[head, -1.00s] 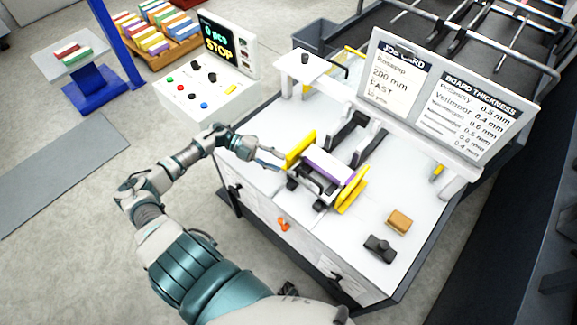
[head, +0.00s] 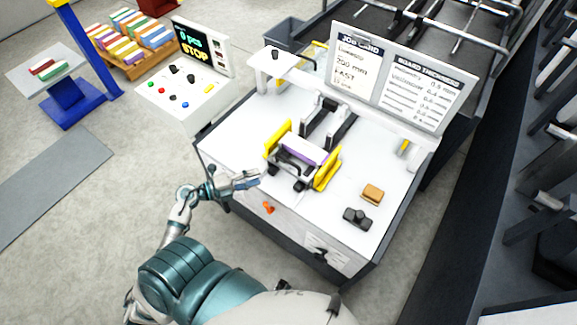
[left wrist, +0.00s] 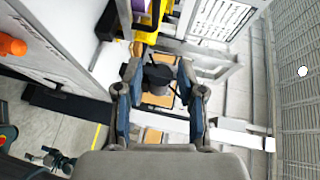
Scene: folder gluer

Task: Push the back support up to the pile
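The pile (head: 303,150) is a white and purple stack between two yellow side guides on the white table. A dark bracket with black feet (head: 299,184) stands at its near side; it looks like the back support, but I cannot be sure. My left gripper (head: 256,178) is over the table's near left edge, left of the bracket and apart from it. In the left wrist view its fingers (left wrist: 158,78) are spread, with a dark knob-like thing showing between them. I cannot tell whether they touch it. My right gripper is not in view.
A black block (head: 356,217) and a tan block (head: 372,193) lie at the table's right. An orange knob (head: 268,207) sits on the front face. Dark rails (head: 328,122) stand behind the pile. A control panel (head: 187,95) reading STOP stands at the left.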

